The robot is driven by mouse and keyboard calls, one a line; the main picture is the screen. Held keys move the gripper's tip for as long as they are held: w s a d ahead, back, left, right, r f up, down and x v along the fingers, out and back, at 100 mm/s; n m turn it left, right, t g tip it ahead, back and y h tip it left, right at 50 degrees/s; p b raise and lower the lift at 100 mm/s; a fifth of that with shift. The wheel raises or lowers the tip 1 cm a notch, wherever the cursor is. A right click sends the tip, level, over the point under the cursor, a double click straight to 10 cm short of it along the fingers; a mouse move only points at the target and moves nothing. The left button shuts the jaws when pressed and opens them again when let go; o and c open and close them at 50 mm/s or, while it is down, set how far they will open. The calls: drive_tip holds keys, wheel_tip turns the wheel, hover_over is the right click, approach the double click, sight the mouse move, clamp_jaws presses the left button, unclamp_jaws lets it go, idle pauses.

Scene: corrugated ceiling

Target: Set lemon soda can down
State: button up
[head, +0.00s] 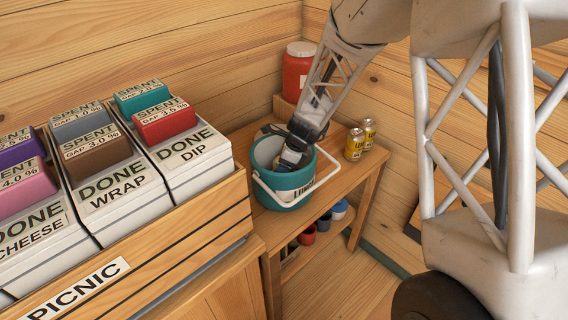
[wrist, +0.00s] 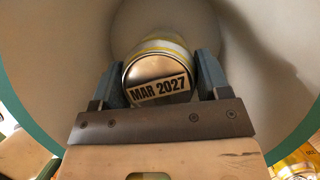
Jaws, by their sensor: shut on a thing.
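A can with a yellow band and an end marked MAR 2027 (wrist: 158,72) is between the fingers of my gripper (wrist: 160,85) in the wrist view. My gripper is shut on this can, the lemon soda can by its colour. In the head view my gripper (head: 290,158) reaches down into a teal bucket (head: 284,196) with a pale inside and a white handle. The bucket's inner wall (wrist: 60,60) surrounds the can in the wrist view. Whether the can touches the bucket's bottom I cannot tell. The can is mostly hidden in the head view.
Two yellow cans (head: 354,145) stand right of the bucket on the wooden bench (head: 336,166). A red jar (head: 296,72) stands behind. A PICNIC crate (head: 180,255) with labelled boxes is at left. Several small containers (head: 323,222) sit on the lower shelf.

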drive_tip(key=shift+f, duration=0.1)
drive_tip(key=o, duration=1.2)
drive_tip(key=shift+o, duration=0.2)
drive_tip(key=v, duration=1.2)
drive_tip(key=shift+a, duration=0.1)
